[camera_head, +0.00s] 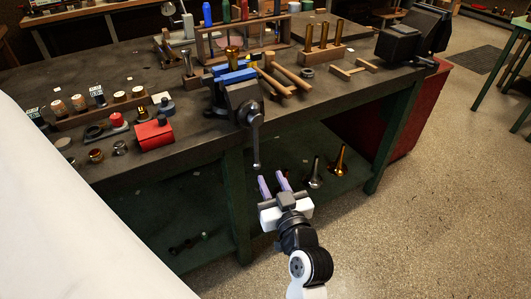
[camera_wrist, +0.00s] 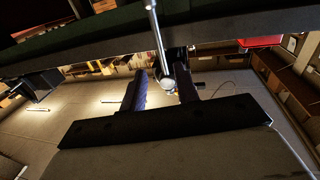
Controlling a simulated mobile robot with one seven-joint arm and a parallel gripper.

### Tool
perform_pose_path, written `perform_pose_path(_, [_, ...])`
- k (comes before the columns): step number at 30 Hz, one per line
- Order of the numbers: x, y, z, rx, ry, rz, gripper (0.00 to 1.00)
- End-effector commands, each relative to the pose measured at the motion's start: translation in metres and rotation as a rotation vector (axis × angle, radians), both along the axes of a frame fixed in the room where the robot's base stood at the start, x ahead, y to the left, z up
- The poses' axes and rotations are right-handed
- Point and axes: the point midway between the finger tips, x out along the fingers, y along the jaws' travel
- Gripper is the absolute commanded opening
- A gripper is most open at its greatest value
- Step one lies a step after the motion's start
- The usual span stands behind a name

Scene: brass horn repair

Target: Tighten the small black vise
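The small black vise (camera_head: 243,97) with blue jaws is mounted at the front edge of the workbench. Its metal handle (camera_head: 256,145) hangs almost straight down and ends in a round knob. The gap between the vise jaws is hard to make out. My gripper (camera_head: 272,179) is open just below the handle's lower end, its two purple fingers apart. In the wrist view, the handle (camera_wrist: 158,38) comes down from the top, and its knob appears between my fingers, closer to the right one. I cannot tell whether the knob touches a finger.
The green-legged workbench (camera_head: 205,150) has a lower shelf with brass and silver horn parts. A larger black vise (camera_head: 412,38) stands on the right corner above a red cabinet (camera_head: 425,108). A red box (camera_head: 153,134) lies left of the small vise. The floor in front is clear.

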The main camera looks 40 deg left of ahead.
Motion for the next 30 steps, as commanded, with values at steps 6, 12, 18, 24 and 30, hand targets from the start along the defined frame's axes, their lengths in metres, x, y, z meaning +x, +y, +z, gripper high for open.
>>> perform_pose_path(6, [0.002,0.003,-0.009,-0.009,0.006,0.009,0.31])
perform_pose_path(12, [0.009,0.014,-0.011,-0.008,0.002,0.01,0.31])
perform_pose_path(18, [0.018,0.026,-0.008,-0.008,0.006,0.005,0.31])
perform_pose_path(24, [0.03,0.045,-0.008,-0.007,0.006,0.004,0.31])
perform_pose_path(30, [0.054,0.081,-0.002,-0.009,0.01,0.005,0.31])
